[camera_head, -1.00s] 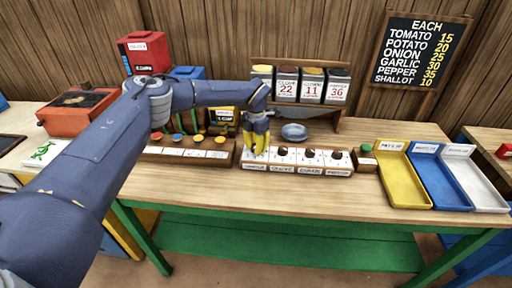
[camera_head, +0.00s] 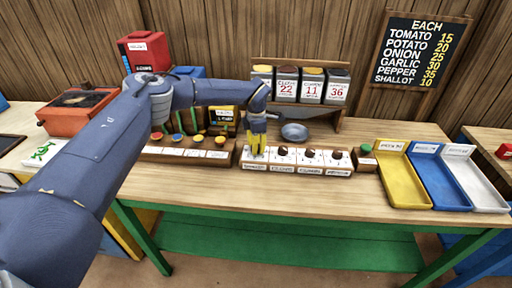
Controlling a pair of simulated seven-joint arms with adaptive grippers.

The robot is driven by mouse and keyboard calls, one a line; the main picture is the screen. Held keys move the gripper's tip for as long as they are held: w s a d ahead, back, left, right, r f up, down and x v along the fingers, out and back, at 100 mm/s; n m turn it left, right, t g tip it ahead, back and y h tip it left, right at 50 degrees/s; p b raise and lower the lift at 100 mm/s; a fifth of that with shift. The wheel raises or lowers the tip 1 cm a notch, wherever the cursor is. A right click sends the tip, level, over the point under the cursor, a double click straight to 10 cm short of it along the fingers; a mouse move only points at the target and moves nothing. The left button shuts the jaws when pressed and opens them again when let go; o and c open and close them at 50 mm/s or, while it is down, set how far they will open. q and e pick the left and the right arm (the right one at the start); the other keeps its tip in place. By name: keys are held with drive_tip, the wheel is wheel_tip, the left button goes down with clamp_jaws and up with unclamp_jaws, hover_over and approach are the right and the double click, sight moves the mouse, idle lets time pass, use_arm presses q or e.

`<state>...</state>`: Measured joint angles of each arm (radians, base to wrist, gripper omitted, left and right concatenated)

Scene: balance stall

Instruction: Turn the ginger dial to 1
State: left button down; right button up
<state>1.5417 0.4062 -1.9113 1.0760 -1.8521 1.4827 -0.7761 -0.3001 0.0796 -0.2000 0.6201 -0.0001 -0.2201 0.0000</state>
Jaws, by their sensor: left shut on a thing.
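A wooden dial panel (camera_head: 296,169) with a white face stands on the table's middle. Its labels are too small to read surely. Three dark dials show on it: one left of centre (camera_head: 283,151), one right of centre (camera_head: 309,153) and one at the right end (camera_head: 337,155). My left gripper (camera_head: 256,151) points down over the panel's left end, its yellow fingers shut on the leftmost dial, taken to be the ginger dial. The fingers hide that dial, so its setting cannot be read. My right gripper is out of view.
Behind the panel are a blue-grey dish (camera_head: 294,132) and a rack of labelled spice canisters (camera_head: 311,85). A board with coloured knobs (camera_head: 188,152) lies to the left. A green button (camera_head: 365,149) and yellow (camera_head: 403,180), blue (camera_head: 443,182) and white trays (camera_head: 478,184) are at right.

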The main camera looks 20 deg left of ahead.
use_arm(q)
drive_tip(key=c, duration=0.9)
unclamp_jaws()
drive_tip(key=shift+r, duration=0.1)
wheel_tip(320, 180, up, 12)
drive_tip(key=shift+f, duration=0.2)
